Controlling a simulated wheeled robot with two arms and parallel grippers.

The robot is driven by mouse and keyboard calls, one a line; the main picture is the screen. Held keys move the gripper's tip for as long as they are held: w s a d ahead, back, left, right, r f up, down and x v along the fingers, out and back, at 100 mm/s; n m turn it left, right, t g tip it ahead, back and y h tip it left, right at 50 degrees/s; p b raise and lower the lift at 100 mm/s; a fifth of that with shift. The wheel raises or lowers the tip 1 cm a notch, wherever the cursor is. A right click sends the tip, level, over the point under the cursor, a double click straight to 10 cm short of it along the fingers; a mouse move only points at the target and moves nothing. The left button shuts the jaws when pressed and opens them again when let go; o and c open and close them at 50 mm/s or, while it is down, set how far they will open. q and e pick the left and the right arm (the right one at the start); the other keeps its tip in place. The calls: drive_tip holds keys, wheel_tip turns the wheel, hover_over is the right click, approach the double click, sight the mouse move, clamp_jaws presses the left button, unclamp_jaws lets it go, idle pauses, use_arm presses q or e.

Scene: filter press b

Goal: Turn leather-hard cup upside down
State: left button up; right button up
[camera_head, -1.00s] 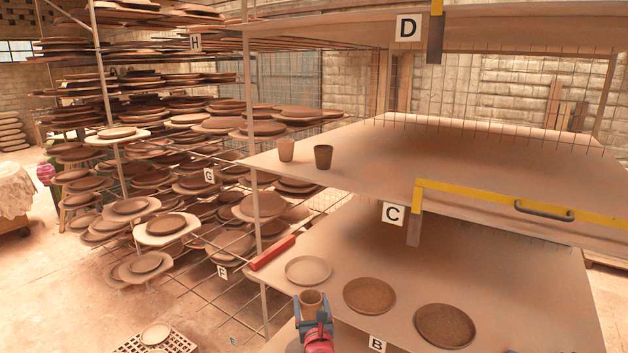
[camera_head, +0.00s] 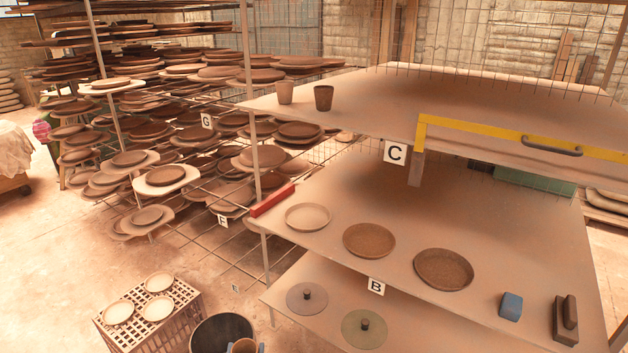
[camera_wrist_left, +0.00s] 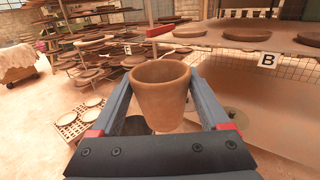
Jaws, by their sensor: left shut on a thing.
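A tan-brown cup (camera_wrist_left: 160,100) is held between the two fingers of my left gripper (camera_wrist_left: 160,82) in the left wrist view. Its wide open rim faces up and its narrower base points down. In the head view only a part of the cup (camera_head: 243,346) shows at the bottom edge, in front of a dark round bucket. Little of the left gripper shows there. Two other cups, a lighter one (camera_head: 285,93) and a darker one (camera_head: 323,97), stand on the upper shelf. My right gripper is not in view.
Shelf C (camera_head: 460,135) is above shelf B (camera_head: 350,215), which holds several plates, a blue block (camera_head: 511,306) and a dark block (camera_head: 566,318). Two discs with knobs lie lower. A slatted crate (camera_head: 176,317) with plates and the dark bucket (camera_head: 222,330) stand left.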

use_arm(q)
drive_tip(key=s+m, duration=0.6)
drive_tip(key=shift+s+a+h, duration=0.2)
drive_tip(key=shift+a+h, duration=0.1)
drive_tip(key=shift+f, duration=0.1)
drive_tip(key=shift+m+p, duration=0.35)
drive_tip(key=shift+m, duration=2.85)
drive_tip(key=m, duration=0.6)
drive_tip(key=shift+p, duration=0.3)
